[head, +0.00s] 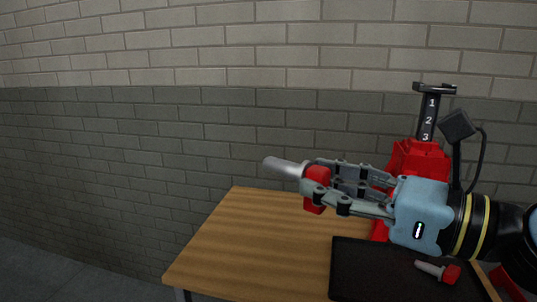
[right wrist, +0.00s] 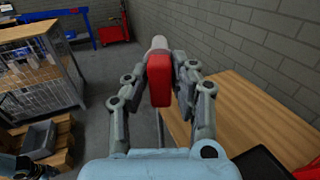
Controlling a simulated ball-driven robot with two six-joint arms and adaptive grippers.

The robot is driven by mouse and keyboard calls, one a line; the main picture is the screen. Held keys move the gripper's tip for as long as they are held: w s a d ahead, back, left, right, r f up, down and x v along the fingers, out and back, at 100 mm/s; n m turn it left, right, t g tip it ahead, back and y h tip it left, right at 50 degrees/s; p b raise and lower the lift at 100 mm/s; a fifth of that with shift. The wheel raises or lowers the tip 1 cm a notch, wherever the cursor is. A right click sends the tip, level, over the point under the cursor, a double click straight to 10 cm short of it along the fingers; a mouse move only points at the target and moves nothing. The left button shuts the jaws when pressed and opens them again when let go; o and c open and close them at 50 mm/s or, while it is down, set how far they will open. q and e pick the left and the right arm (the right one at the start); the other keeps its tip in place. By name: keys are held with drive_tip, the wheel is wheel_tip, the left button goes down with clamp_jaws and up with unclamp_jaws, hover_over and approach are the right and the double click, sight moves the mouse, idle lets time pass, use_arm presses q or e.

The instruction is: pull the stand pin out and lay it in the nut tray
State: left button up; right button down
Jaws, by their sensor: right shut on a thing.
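My right gripper (head: 317,187) is shut on a pin with a red head (head: 314,199) and a pale grey shaft (head: 283,167) that points to the left in the head view. The pin is held in the air above the table, clear of the stand. In the right wrist view the red head (right wrist: 159,80) sits between the two fingers, with the shaft beyond it. The red stand (head: 417,157) is behind my right gripper, partly hidden by it. A black tray (head: 350,262) lies on the table below my right gripper. My left gripper is not in view.
A second, red-headed bolt (head: 450,273) lies on the black tray. The wooden table (head: 235,235) is bare on its left part. A brick wall is behind. A mesh-sided cabinet (right wrist: 45,75) shows in the right wrist view.

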sight(324, 210)
wheel_tip(324, 210, down, 3)
drive_tip(key=shift+f+b, duration=0.2)
drive_tip(key=shift+b, duration=0.8)
drive_tip(key=s+d+f+m+t+h, duration=0.1)
drive_tip(key=s+d+f+m+t, duration=0.1)
drive_tip(key=d+f, duration=0.45)
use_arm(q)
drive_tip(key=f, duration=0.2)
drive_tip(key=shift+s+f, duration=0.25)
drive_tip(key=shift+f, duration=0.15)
use_arm(e)
drive_tip(key=w+d+r+m+t+h, duration=0.2)
drive_tip(key=d+r+m+t+h, duration=0.1)
drive_tip(key=d+r, duration=0.4)
drive_tip(key=shift+h, duration=0.9)
drive_tip(key=shift+m, duration=0.3)
